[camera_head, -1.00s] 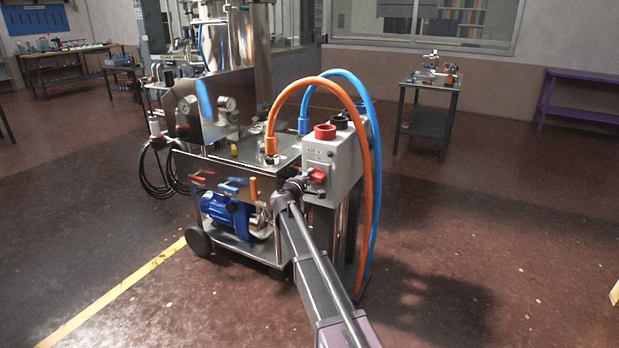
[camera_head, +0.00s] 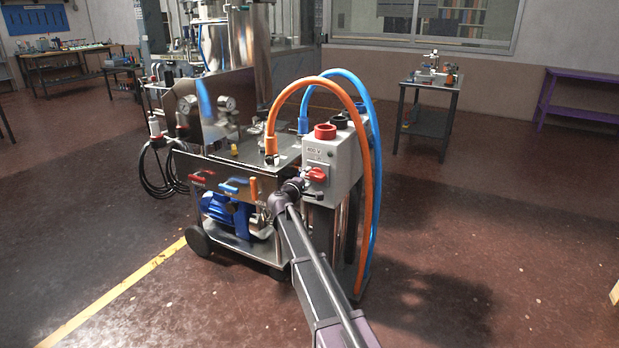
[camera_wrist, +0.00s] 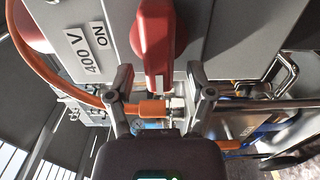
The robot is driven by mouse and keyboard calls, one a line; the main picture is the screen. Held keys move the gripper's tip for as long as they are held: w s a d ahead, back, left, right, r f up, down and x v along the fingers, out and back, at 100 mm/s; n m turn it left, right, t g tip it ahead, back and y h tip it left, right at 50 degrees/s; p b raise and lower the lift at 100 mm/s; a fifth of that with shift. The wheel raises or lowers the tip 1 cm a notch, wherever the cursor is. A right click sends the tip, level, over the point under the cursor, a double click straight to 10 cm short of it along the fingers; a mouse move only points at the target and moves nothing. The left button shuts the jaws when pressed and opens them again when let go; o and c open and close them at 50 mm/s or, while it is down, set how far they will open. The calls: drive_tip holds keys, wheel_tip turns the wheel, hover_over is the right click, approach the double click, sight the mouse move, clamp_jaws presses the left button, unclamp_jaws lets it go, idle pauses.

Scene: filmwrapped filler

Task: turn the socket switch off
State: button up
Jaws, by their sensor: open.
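The socket switch is a red rotary handle (camera_head: 317,174) on the front of a grey socket box (camera_head: 345,160). In the wrist view the red handle (camera_wrist: 155,45) points toward my gripper, beside a white label (camera_wrist: 92,48) reading "400 V" and "ON". My gripper (camera_wrist: 160,76) is open, with one finger on each side of the handle's near end. Gaps show between the fingers and the handle, and nothing is held. In the head view my gripper (camera_head: 294,187) is just left of and below the handle, small and partly hidden by my arm.
Orange (camera_head: 374,200) and blue hoses (camera_head: 377,130) arch over the box. The box is on a wheeled steel cart with a blue pump (camera_head: 228,212) and red and blue valve levers. Open floor (camera_head: 480,250) lies to the right.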

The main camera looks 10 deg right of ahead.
drive_tip(key=v, duration=1)
drive_tip(key=shift+s+a, duration=0.15)
drive_tip(key=shift+s, duration=0.1)
drive_tip(key=s+d+f+m+g+y, duration=0.1)
drive_tip(key=s+d+f+m+g, duration=0.4)
drive_tip(key=s, duration=0.4)
drive_tip(key=s+d+f+m+g+y, duration=0.1)
drive_tip(key=s+d+f+m+g, duration=0.25)
drive_tip(key=s+d+f, duration=0.4)
drive_tip(key=s+a+f+m+g+y, duration=0.1)
drive_tip(key=s+a+f+g+y, duration=0.2)
drive_tip(key=s, duration=0.7)
drive_tip(key=s+a+f+m+g+y, duration=0.1)
drive_tip(key=s+f+m+g+y, duration=0.15)
drive_tip(key=s+y, duration=0.6)
wheel_tip(320, 180, up, 34)
drive_tip(key=s+n+h+p, duration=0.1)
drive_tip(key=h+p, duration=0.2)
drive_tip(key=p, duration=3.1)
drive_tip(key=shift+s+f+g, duration=0.25)
drive_tip(key=shift+s+g, duration=0.05)
drive_tip(key=shift+s, duration=0.1)
